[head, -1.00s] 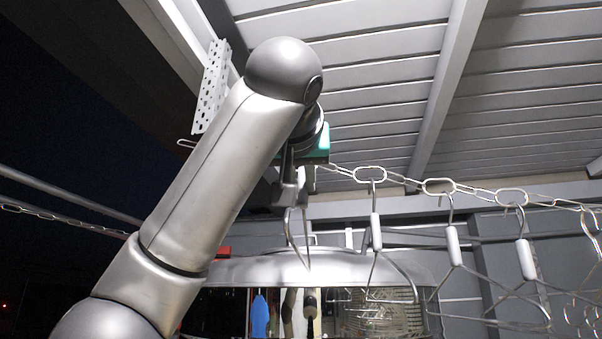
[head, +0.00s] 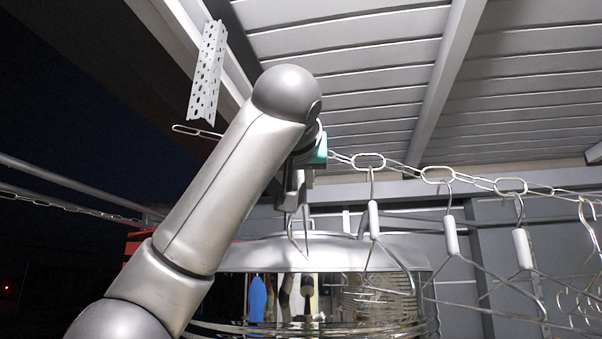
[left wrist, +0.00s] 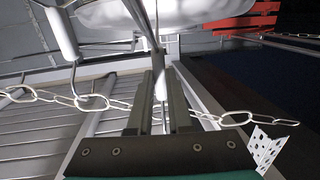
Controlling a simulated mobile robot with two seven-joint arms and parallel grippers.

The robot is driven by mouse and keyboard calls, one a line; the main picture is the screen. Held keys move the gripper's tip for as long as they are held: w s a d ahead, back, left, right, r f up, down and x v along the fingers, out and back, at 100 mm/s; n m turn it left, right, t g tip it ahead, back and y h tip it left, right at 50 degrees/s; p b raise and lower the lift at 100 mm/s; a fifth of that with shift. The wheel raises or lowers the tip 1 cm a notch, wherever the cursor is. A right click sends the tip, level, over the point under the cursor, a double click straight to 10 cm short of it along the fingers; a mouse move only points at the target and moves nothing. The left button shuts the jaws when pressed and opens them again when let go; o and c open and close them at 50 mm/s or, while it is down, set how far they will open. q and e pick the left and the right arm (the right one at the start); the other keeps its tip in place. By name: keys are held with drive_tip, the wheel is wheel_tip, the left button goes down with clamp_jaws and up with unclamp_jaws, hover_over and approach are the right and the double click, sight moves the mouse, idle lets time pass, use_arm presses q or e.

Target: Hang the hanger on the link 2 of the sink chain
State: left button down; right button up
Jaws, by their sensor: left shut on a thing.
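My left gripper (head: 294,190) points down beside the chain, left of the nearest hung hanger. It is shut on a wire hanger (head: 292,236), whose thin frame hangs below the fingers. In the left wrist view the fingers (left wrist: 158,88) close around the hanger's neck. Its hook is hidden by the gripper, so I cannot tell if it touches the chain. The sink chain (head: 368,160) has long metal links and crosses to the right. Its left part passes behind my arm, and an end link (head: 197,131) shows at the left. The chain also shows in the left wrist view (left wrist: 62,98).
Several hangers with white sleeves hang from the chain at the right, the nearest (head: 373,222) close to my gripper. A white perforated bracket (head: 207,75) is above the chain's left end. A shiny domed object (head: 320,250) stands behind. A red thing (left wrist: 225,20) shows in the left wrist view.

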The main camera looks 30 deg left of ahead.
sight(302, 195)
use_arm(q)
drive_tip(key=shift+w+a+f, duration=0.1)
drive_tip(key=shift+w+f, duration=0.2)
drive_tip(key=shift+f, duration=0.2)
drive_tip(key=shift+w+a+f+b, duration=0.15)
drive_tip(key=shift+w+f+b, duration=0.2)
drive_tip(key=shift+w+b, duration=0.1)
drive_tip(key=shift+w+a, duration=0.25)
drive_tip(key=shift+w, duration=0.25)
drive_tip(key=shift+f, duration=0.45)
drive_tip(key=c, duration=0.8)
unclamp_jaws()
drive_tip(key=shift+o, duration=0.2)
